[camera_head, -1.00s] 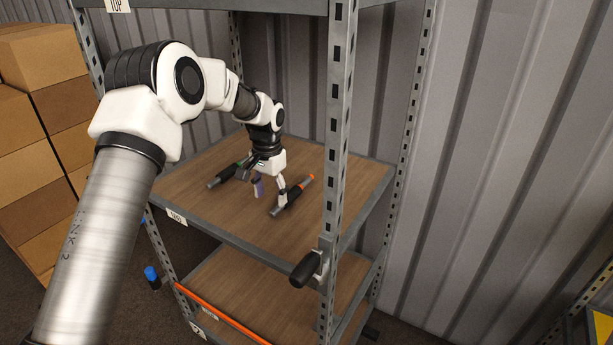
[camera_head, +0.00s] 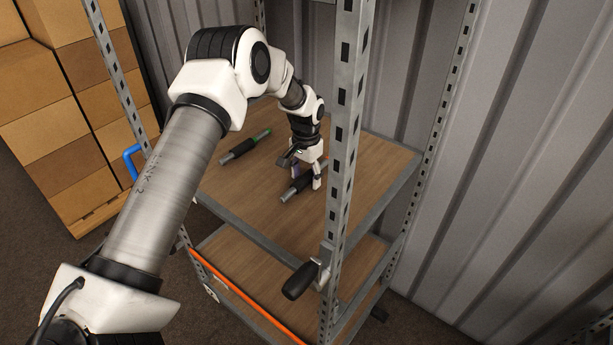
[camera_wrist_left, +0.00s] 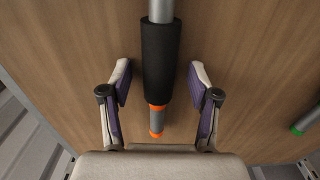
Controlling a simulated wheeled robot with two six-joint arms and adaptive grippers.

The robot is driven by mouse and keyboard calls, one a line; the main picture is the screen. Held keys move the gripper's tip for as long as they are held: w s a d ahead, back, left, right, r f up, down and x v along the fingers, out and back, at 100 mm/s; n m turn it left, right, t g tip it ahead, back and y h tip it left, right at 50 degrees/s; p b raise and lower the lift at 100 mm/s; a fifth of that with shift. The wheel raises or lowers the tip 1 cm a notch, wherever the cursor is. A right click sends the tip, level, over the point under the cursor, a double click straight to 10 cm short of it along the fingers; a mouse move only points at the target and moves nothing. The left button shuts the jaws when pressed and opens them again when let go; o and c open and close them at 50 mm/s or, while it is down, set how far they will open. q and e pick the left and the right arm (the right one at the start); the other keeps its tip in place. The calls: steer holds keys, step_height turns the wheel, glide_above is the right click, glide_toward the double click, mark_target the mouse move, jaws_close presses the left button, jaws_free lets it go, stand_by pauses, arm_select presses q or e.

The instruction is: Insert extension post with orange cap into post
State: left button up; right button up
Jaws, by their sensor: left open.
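The extension post with the orange cap, a grey tube with a black sleeve (camera_head: 296,188), lies on the wooden shelf (camera_head: 255,205). Its orange end is mostly hidden by my gripper in the head view. In the left wrist view, the black sleeve (camera_wrist_left: 161,65) and orange end (camera_wrist_left: 156,124) show between the fingers. My left gripper (camera_head: 308,180) is open, with one finger on each side of the post and gaps on both sides. My right gripper is not in view. Which post receives the extension is not clear from the frames.
A similar post with a green end (camera_head: 245,147) lies to the left on the shelf. A perforated metal upright (camera_head: 345,140) stands in front, with a black handle (camera_head: 299,281) low on it. An orange bar (camera_head: 248,291) edges the lower shelf. Cardboard boxes (camera_head: 62,120) are stacked at left.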

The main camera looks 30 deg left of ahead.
arm_select(q)
steer(key=shift+s+r, duration=0.25)
steer(key=shift+s, duration=0.05)
steer(key=c, duration=0.5)
jaws_close()
